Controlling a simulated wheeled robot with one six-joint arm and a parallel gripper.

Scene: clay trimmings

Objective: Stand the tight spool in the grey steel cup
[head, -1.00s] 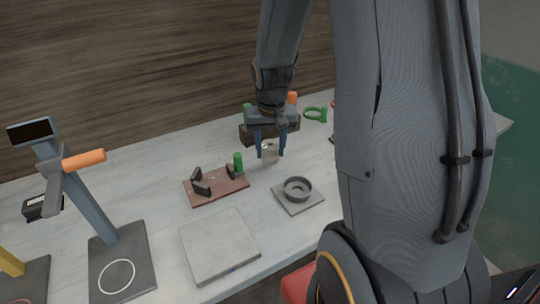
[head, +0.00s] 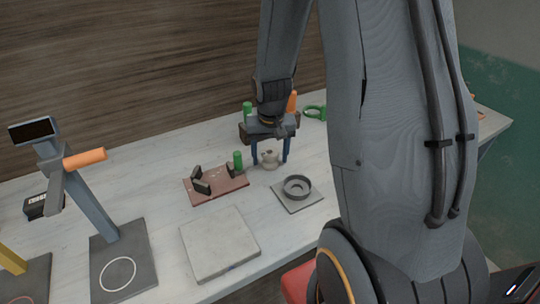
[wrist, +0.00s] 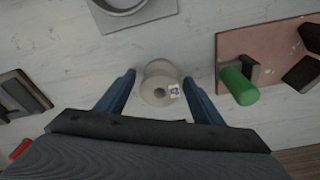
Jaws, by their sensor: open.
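The spool (head: 270,159) is small and beige, with a hole in its end and a small printed label. It appears to stand upright on the white table. In the wrist view, the spool (wrist: 158,80) sits between the tips of my gripper (wrist: 158,83). The blue fingers are apart, with visible gaps on both sides. In the head view, my gripper (head: 270,161) reaches down around the spool. The grey steel cup (head: 298,187) is round and open-topped, on a square grey plate nearer the camera. Part of the cup (wrist: 122,4) shows at the top of the wrist view.
A reddish board (head: 215,190) with dark blocks and a green peg (head: 238,161) lies left of the spool. A dark block (head: 243,131) and a green ring (head: 315,112) are behind. A pale slab (head: 220,245) lies in front.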

